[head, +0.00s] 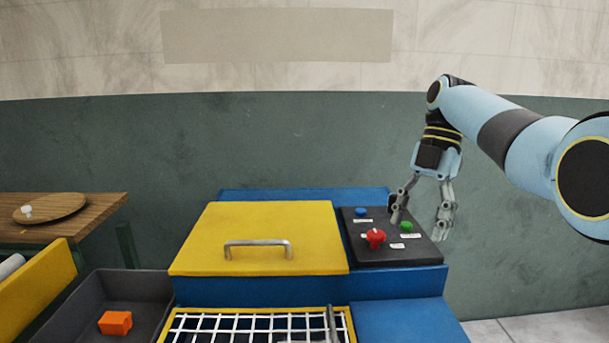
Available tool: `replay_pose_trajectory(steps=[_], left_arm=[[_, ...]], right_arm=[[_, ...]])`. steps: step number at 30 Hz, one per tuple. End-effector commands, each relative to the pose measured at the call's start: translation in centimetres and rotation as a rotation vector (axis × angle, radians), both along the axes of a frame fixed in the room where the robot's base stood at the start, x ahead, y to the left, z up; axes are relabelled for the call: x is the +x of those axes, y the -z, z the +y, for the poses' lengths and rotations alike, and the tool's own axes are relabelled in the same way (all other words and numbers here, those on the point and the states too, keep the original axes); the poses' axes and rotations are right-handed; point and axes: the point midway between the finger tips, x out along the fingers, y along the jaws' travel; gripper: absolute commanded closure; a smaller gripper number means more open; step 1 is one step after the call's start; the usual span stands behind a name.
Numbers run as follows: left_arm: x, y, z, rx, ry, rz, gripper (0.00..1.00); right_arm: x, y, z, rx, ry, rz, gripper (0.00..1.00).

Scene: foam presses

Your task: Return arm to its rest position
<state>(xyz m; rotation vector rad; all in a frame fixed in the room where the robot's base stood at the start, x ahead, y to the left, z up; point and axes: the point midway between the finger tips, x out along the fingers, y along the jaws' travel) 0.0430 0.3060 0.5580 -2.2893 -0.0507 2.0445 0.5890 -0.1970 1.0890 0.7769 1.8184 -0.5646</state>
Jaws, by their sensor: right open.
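My right gripper (422,212) hangs fingers-down over the right end of the black control panel (366,253), at the end of my light-blue right arm, which comes in from the right. Its two fingers are apart and nothing is between them. One finger is close to the green button (406,226); I cannot tell whether they touch. The panel also carries a red knob (375,238) and a blue button (361,212). My left gripper does not show.
The blue press has a closed yellow lid (258,220) with a metal handle (257,244). Below is a yellow-framed white grid (250,325). A dark bin (130,290) with an orange block (115,322) stands left. A wooden table (95,205) holds a round board. Air above the press is clear.

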Motion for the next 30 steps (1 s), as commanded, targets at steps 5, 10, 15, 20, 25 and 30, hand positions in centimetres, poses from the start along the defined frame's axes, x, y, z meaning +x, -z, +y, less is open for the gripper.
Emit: replay_pose_trajectory(steps=[5, 10, 15, 20, 25, 30], left_arm=[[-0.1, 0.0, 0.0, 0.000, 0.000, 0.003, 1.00], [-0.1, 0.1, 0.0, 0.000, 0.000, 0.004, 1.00], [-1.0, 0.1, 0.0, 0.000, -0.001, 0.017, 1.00], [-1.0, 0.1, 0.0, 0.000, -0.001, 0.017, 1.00], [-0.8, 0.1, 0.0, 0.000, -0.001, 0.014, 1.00], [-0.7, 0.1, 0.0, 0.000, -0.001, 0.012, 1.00]], right_arm=[[-0.8, 2.6, -0.6, -0.043, 0.114, 0.000, 0.38], [-2.3, 6.0, -1.5, -0.104, 0.281, -0.002, 0.38], [-4.9, 10.1, -2.6, -0.178, 0.516, -0.013, 0.38], [-9.8, 14.6, -4.2, -0.258, 0.844, -0.036, 0.38], [-18.2, 17.6, -6.0, -0.312, 1.312, -0.084, 0.38], [-24.9, 17.0, -6.9, -0.288, 1.670, -0.121, 0.38]])
